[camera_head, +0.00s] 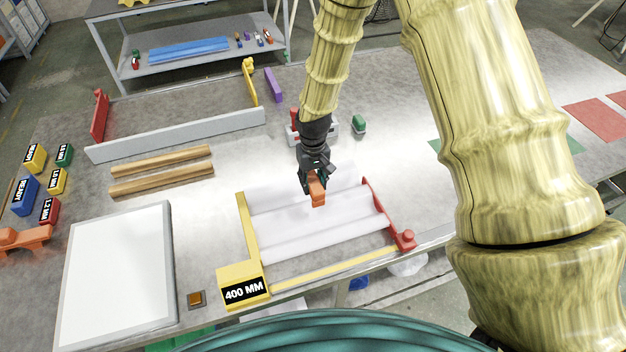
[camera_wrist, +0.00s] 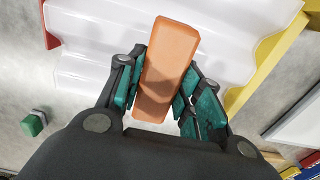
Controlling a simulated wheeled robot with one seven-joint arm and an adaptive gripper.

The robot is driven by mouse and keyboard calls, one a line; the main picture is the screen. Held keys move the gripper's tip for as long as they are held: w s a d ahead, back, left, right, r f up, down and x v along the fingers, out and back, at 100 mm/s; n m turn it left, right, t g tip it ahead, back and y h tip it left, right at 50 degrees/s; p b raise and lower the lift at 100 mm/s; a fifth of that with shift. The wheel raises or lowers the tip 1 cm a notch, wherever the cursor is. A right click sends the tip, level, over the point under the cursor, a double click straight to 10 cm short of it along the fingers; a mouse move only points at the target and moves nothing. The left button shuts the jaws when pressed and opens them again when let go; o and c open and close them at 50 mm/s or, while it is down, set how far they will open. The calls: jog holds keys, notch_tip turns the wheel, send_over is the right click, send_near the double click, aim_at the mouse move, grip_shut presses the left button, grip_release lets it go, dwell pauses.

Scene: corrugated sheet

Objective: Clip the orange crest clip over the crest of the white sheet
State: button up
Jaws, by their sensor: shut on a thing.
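The orange crest clip (camera_head: 317,191) is held in my gripper (camera_head: 314,178), whose jaws are shut on it. In the wrist view the clip (camera_wrist: 166,65) sits lengthwise between the teal finger pads of my gripper (camera_wrist: 160,90). The white corrugated sheet (camera_head: 340,222) lies between a yellow end piece (camera_head: 247,228) and a red end piece (camera_head: 385,212). The clip appears over the sheet's far part; I cannot tell whether it touches a crest. The sheet also fills the upper part of the wrist view (camera_wrist: 100,75).
A yellow "400 MM" block (camera_head: 243,286) stands at the sheet's near left corner. A white board (camera_head: 118,275) and wooden strips (camera_head: 160,170) lie to the left. A green block (camera_head: 359,125) stands behind the sheet. Another orange piece (camera_head: 25,238) lies at the far left.

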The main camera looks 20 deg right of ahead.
jog(key=shift+s, duration=0.1)
jog(key=shift+f+b, duration=2.25)
jog(key=shift+f, duration=2.05)
jog(key=shift+f, duration=0.15)
jog(key=o, duration=1.1)
jog(key=shift+o, duration=0.2)
jog(key=shift+r, duration=6)
